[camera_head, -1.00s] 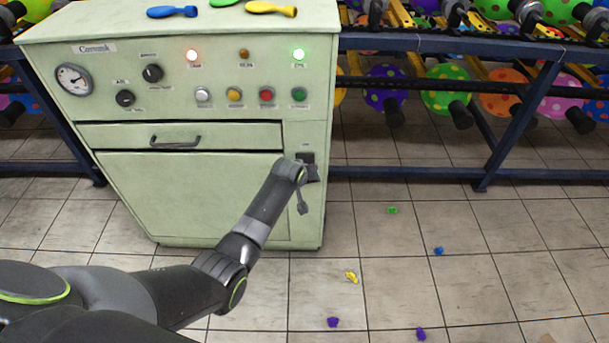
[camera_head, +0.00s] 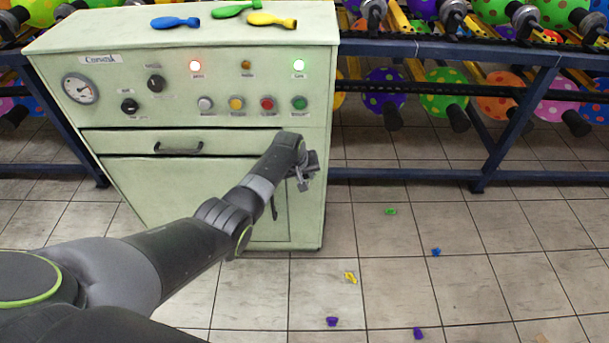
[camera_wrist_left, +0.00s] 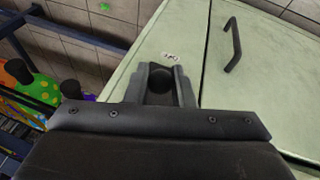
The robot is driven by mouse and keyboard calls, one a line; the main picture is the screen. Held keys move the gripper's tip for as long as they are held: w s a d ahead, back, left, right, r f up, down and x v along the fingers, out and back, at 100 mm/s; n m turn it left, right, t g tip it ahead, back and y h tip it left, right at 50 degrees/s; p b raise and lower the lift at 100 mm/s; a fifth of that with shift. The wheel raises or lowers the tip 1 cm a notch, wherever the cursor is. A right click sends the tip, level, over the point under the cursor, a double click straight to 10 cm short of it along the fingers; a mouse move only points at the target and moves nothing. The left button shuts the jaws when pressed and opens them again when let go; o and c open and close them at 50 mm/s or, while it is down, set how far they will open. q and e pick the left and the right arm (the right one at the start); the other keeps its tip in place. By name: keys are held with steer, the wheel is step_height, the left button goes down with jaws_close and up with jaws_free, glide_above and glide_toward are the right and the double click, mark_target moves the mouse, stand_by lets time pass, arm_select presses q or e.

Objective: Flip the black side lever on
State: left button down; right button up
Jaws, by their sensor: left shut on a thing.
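The pale green machine (camera_head: 230,65) stands in front of me, and the black side lever is low on its right front. In the head view my left gripper (camera_head: 307,168) covers the lever. In the left wrist view the fingers of the left gripper (camera_wrist_left: 161,82) are shut around the lever's dark round end (camera_wrist_left: 159,79). A small label (camera_wrist_left: 169,56) shows just beyond the fingertips. How far the lever is tilted is hidden. My right gripper is not in view.
A drawer handle (camera_head: 178,149) is left of the arm. A blue rack (camera_head: 440,175) with balloons stands at right. Several small pieces lie on the tiled floor.

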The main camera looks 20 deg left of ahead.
arm_select(q)
steer(key=shift+w, duration=0.1)
steer(key=c, duration=1.3)
jaws_free()
steer(key=shift+r+p, duration=0.3)
steer(key=shift+r, duration=0.15)
steer(key=p+v, duration=0.3)
steer(key=v, duration=1.3)
steer(key=shift+s+r+p, duration=0.15)
steer(key=shift+s+p, duration=0.2)
steer(key=shift+a, duration=0.15)
